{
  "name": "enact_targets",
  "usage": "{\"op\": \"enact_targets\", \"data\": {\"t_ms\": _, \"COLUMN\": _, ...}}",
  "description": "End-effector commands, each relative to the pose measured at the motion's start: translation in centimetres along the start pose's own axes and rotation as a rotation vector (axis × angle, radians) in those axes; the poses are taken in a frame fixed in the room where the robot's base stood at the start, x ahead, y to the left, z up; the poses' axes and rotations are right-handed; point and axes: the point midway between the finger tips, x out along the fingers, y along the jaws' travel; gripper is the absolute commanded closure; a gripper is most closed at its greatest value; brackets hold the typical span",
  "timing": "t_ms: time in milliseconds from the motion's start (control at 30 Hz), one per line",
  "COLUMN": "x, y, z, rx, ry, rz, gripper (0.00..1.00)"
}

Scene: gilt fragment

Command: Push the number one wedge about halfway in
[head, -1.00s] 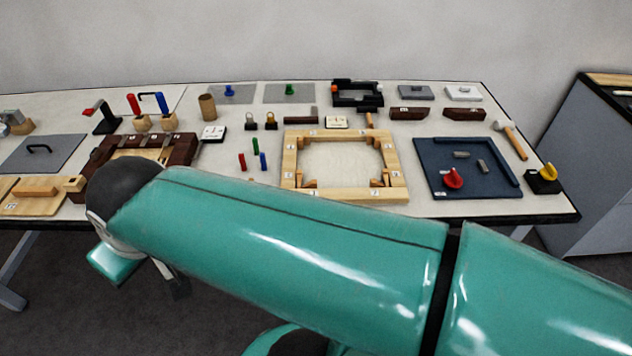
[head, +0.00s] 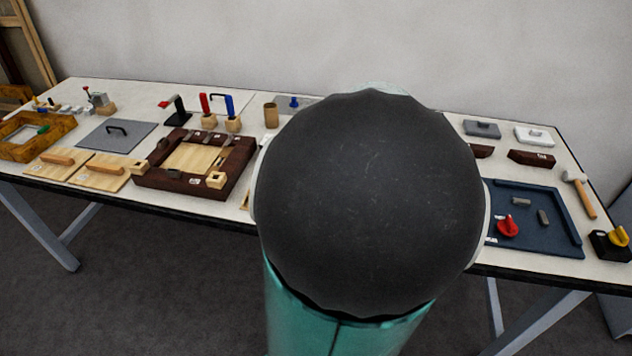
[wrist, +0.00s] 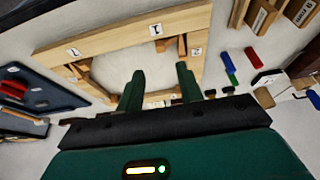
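The light wooden frame (wrist: 115,38) fills the upper left of the wrist view, with number labels on its rails; one label (wrist: 155,30) reads 1. Small wooden wedges (wrist: 181,46) sit at the inner corner near that label, and others (wrist: 80,70) sit at the left inner corner. I cannot tell how far any wedge is in. My gripper (wrist: 159,69) is open and empty, its two green fingers reaching over the frame's opening, apart from the wedges in the picture. In the head view my arm hides nearly all of this frame.
A dark wooden frame (head: 241,156) stands left of my arm in the head view. A blue tray (head: 545,235) with a red knob (head: 508,226) lies right.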

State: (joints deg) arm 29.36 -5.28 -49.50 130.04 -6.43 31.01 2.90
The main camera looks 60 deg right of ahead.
Motion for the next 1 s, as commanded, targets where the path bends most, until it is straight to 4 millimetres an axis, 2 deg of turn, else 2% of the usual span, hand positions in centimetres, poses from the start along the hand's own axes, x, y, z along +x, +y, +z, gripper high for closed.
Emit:
{"op": "enact_targets", "data": {"t_ms": 700, "x": 9.0, "y": -0.1, "z": 0.1, "rx": -0.001, "ry": -0.002, "rz": 0.0, "gripper": 0.64}}
{"op": "enact_targets", "data": {"t_ms": 1000, "x": 10.7, "y": -0.2, "z": 0.0, "rx": -0.004, "ry": 0.0, "rz": -0.002, "gripper": 0.64}}
